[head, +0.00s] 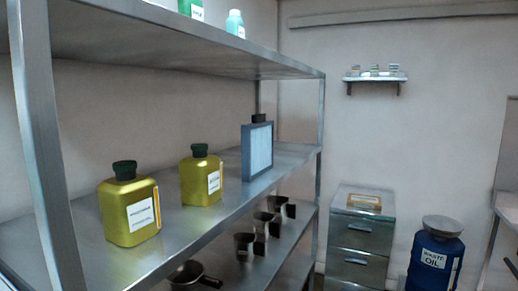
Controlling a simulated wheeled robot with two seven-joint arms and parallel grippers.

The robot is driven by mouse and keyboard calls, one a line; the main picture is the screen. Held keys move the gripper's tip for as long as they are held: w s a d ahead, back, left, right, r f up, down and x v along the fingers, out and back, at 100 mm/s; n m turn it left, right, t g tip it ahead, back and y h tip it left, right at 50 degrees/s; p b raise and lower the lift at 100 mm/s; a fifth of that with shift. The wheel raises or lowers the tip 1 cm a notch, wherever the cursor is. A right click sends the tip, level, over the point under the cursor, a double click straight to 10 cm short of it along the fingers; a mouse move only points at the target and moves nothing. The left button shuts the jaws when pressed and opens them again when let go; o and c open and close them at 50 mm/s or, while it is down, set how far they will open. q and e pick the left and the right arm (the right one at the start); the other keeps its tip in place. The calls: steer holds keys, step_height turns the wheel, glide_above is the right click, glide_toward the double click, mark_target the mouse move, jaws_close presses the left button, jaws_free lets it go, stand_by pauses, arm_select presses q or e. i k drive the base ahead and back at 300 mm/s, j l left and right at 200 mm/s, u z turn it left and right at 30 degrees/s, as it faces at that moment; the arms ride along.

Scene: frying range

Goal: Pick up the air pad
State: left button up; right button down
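A flat panel with a blue-grey frame and a pale face (257,150) stands upright near the far end of the middle shelf (180,228). It looks like the air pad, though no label on it can be read. A dark object (259,118) shows just above and behind its top edge, mostly hidden. Neither of my grippers is in view.
Two yellow bottles (130,212) (201,180) stand on the same shelf, nearer than the panel. Dark pans (188,275) and several scoop-like containers (245,243) sit on the shelf below. A drawer cabinet (361,235) and blue waste oil drum (436,262) stand right.

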mark_target(257, 137)
steer(key=i+l+u, duration=0.1)
steer(key=l, duration=0.2)
steer(key=i+l+u, duration=0.25)
steer(key=l, duration=0.4)
steer(key=i+l+u, duration=0.1)
steer(key=i+l, duration=0.15)
steer(key=i+l+u, duration=0.1)
steer(key=l, duration=0.35)
steer(key=i+l+u, duration=0.3)
steer(key=l, duration=0.25)
steer(key=i+l+u, duration=0.1)
steer(key=l+u, duration=0.15)
steer(key=l, duration=0.3)
steer(key=i+l+u, duration=0.1)
steer(key=l+u, duration=0.2)
steer(key=l, duration=0.3)
steer(key=l+u, duration=0.25)
steer(key=l, duration=0.4)
